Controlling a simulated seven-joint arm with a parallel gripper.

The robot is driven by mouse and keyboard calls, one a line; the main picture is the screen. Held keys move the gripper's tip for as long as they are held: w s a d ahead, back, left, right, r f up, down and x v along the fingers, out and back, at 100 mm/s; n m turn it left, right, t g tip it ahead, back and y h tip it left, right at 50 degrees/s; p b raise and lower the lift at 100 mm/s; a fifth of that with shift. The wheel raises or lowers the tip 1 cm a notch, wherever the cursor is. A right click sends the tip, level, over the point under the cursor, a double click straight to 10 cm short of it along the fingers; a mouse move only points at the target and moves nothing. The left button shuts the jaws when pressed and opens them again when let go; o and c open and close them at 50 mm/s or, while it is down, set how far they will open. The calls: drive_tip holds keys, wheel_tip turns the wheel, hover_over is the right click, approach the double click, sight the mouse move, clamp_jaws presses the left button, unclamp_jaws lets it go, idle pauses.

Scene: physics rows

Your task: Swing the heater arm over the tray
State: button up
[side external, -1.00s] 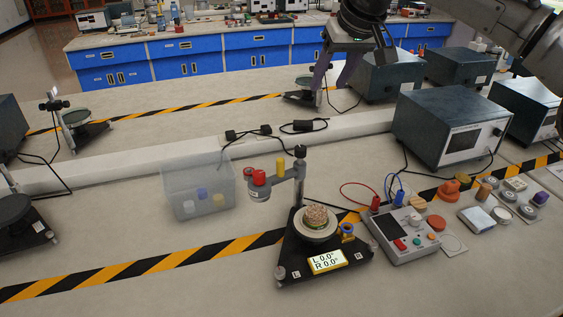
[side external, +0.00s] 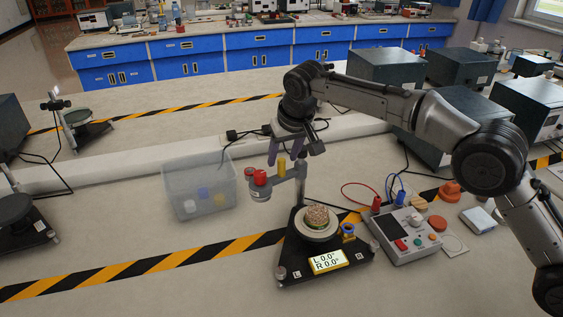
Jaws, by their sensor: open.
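The heater arm (side external: 287,186) is a grey bar on an upright post, with a round head (side external: 260,192) and red caps at its left end and a yellow peg (side external: 281,166) standing on it. It points left, away from the round tray (side external: 318,236). The tray holds a brownish, grainy sample (side external: 317,216) and sits on a black base with a lit readout (side external: 327,262). My gripper (side external: 284,159) is open, pointing down, with its purple fingers near the top of the yellow peg. I cannot tell whether they touch it.
A translucent bin (side external: 200,190) with small jars stands left of the heater arm. A control box (side external: 405,233) with red and blue leads is on the right. Dark instrument boxes (side external: 385,75) stand behind.

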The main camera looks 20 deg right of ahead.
sight(282, 160)
drive_tip(key=shift+x, duration=1.7)
clamp_jaws()
drive_tip(key=shift+r, duration=0.1)
